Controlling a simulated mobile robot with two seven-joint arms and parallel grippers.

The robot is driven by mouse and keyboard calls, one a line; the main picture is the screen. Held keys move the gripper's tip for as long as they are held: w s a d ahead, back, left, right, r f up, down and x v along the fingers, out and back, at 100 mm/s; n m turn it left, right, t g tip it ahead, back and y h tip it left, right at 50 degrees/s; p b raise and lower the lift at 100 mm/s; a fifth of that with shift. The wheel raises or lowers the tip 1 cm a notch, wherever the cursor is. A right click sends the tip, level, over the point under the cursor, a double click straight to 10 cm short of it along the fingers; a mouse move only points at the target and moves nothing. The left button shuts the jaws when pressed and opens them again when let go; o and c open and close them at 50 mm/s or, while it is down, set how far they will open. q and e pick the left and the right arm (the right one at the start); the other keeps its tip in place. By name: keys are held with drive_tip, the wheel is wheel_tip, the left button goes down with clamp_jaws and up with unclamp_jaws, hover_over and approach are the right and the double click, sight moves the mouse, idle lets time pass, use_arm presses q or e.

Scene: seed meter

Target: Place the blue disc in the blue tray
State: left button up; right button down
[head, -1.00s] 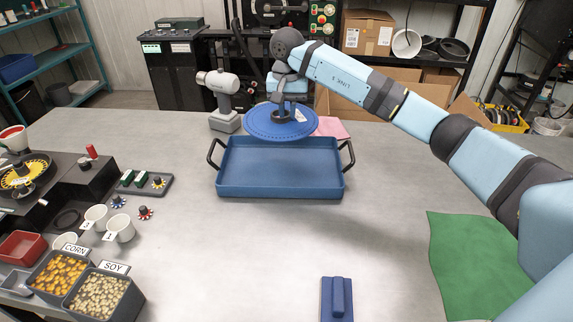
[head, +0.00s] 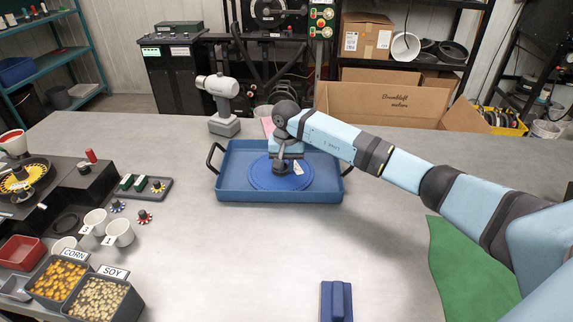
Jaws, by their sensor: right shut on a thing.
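The blue disc (head: 264,178) is round and flat with a dark hub in its middle. In the head view it is inside the outline of the blue tray (head: 228,196), towards the tray's right half. Whether it touches the tray floor I cannot tell. The tray has a dark handle at each end and stands on the grey table. My right gripper (head: 282,166) comes down from above and is shut on the disc's hub, partly hiding the disc. My left gripper is not in view.
A cordless drill (head: 218,95) stands behind the tray. A blue block (head: 337,300) lies at the front and a green cloth (head: 465,270) at the right. Corn (head: 60,280) and soy (head: 98,300) bins and white cups (head: 120,231) stand at the left. The table's middle is clear.

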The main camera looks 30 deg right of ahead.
drive_tip(key=c, duration=1.1)
unclamp_jaws()
wheel_tip(320, 180, up, 12)
drive_tip(key=shift+r, duration=0.1)
